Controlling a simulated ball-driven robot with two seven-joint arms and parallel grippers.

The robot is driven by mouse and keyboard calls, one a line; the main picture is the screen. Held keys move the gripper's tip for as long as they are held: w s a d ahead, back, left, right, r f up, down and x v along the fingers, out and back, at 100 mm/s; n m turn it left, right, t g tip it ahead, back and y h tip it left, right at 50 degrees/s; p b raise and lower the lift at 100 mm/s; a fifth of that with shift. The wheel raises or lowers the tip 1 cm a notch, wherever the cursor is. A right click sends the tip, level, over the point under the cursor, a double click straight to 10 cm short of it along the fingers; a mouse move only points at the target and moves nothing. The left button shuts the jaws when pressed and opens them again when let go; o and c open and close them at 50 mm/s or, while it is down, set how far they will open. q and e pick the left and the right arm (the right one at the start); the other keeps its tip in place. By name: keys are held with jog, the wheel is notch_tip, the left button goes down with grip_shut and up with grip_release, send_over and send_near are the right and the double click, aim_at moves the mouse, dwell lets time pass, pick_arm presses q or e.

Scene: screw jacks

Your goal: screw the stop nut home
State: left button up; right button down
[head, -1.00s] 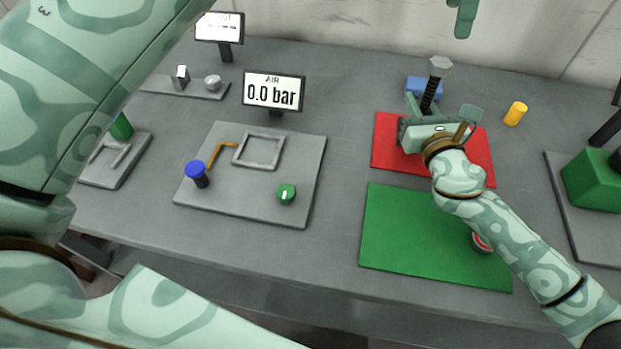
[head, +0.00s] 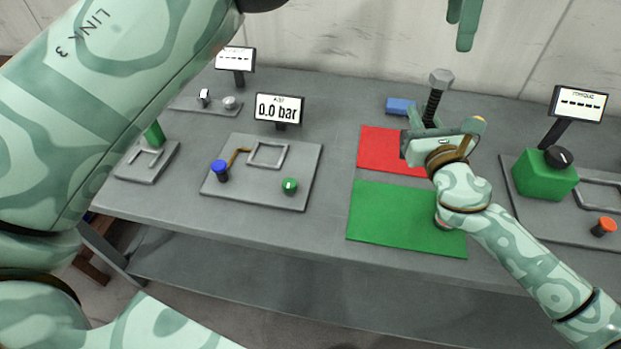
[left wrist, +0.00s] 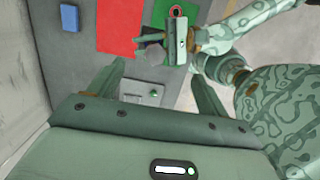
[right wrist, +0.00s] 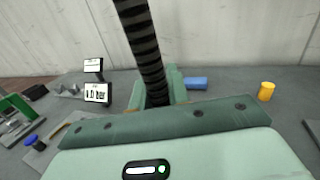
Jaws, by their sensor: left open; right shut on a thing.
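My right gripper (head: 425,128) is shut on a black threaded spindle (head: 432,105), held upright over the red mat (head: 385,150). A grey hexagonal piece (head: 440,78) tops the spindle; I cannot tell whether it is the stop nut or a fixed head. The right wrist view shows the thread (right wrist: 143,45) rising between the fingers; its top is out of frame. My left gripper (head: 464,25) is open and empty, above and behind the spindle. In the left wrist view its fingers (left wrist: 158,85) are spread, with the grey hexagonal piece (left wrist: 152,54) beyond them.
A green mat (head: 400,215) lies in front of the red one. A blue block (head: 399,106) is behind, a yellow cylinder (right wrist: 266,91) to the right. A plate with an air display (head: 279,107) stands left; a green box (head: 545,175) with a black knob stands right.

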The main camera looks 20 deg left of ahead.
pick_arm(q)
jog(key=shift+s+d+f, duration=0.1)
jog(key=shift+s+f, duration=0.05)
jog(key=shift+s, duration=0.3)
pick_arm(e)
jog(key=shift+s+d+r, duration=0.1)
jog(key=shift+s+d, duration=0.1)
jog(key=shift+s, duration=0.25)
jog(key=shift+s+d+r, duration=0.15)
jog(key=shift+s, duration=0.05)
jog(key=shift+w+a+f, duration=0.4)
jog(key=shift+w+f, duration=0.15)
jog(key=shift+w, duration=0.05)
jog(key=shift+s+d+f+b, duration=0.1)
jog(key=shift+f+b, duration=0.3)
jog(key=shift+b, duration=0.2)
jog(key=shift+f+b, duration=0.55)
jog(key=shift+f, duration=0.1)
pick_arm(q)
jog(key=s+a+f+m, duration=0.4)
jog(key=a+f+m, duration=0.1)
jog(key=f, duration=0.2)
jog(key=s+a+f+m+g, duration=0.1)
jog(key=s+a+f+m, duration=0.4)
jog(key=f, duration=0.3)
jog(key=s+a+f+m+g+y, duration=0.1)
jog(key=s+a+f+m, duration=0.3)
jog(key=a+f+m, duration=0.2)
jog(key=shift+s+a+f, duration=0.4)
jog(key=shift+f, duration=0.5)
